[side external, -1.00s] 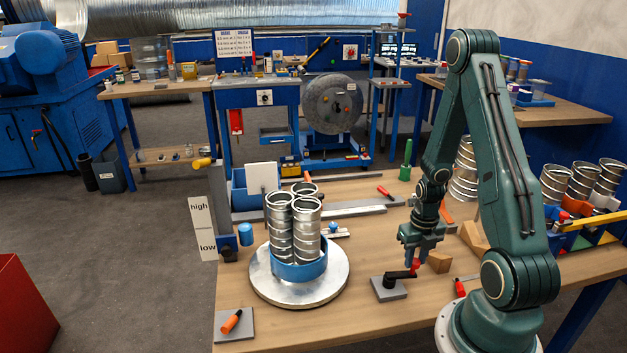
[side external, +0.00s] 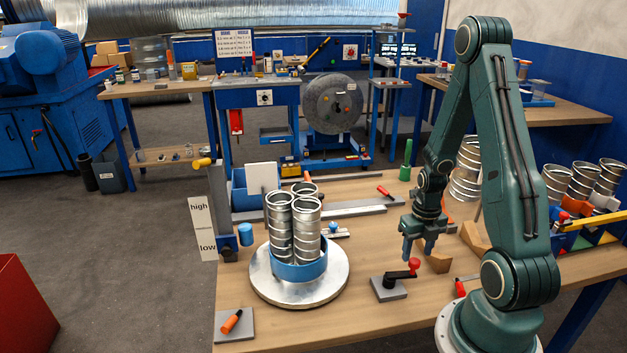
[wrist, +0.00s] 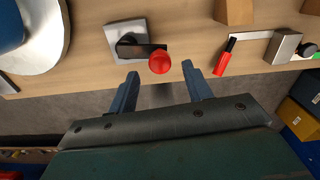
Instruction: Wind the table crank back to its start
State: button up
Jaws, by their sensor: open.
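The table crank is a black arm (side external: 398,275) on a grey square base (side external: 388,289), with a red knob (side external: 414,264) at the arm's right end. In the wrist view the red knob (wrist: 160,63) lies just beyond and between my fingertips, and the black arm (wrist: 135,48) runs left from it. My gripper (side external: 418,256) is open and empty, pointing down, above and slightly behind the knob. The open fingers (wrist: 158,68) show apart in the wrist view, with no contact visible. A round silver turntable (side external: 300,290) left of the crank bears a blue holder (side external: 298,270) with 3 metal duct pieces (side external: 293,225).
A wooden block (side external: 440,262) stands close to the right of my gripper. A red-handled tool (side external: 461,288) lies farther right. An orange-handled tool on a grey plate (side external: 233,322) is at the front left. Bare tabletop lies between the turntable and the crank.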

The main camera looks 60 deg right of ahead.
notch_tip(320, 180, up, 11)
dwell(0.8)
jog(key=shift+d, duration=0.1)
jog(key=c, duration=0.9)
jog(key=shift+w+n, duration=0.1)
jog(key=shift+n, duration=0.3)
grip_shut()
jog(key=w+d+f+n+g+y, duration=0.1)
jog(key=w+d+f+n, duration=0.1)
jog(key=n, duration=1.5)
jog(key=w+d+f+n+g+y, duration=0.1)
jog(key=w+d+n, duration=0.4)
jog(key=n, duration=1.3)
jog(key=shift+w+d+f+g+y, duration=0.15)
jog(key=shift+w+f+g+y, duration=0.25)
jog(key=shift+w+f+g, duration=0.45)
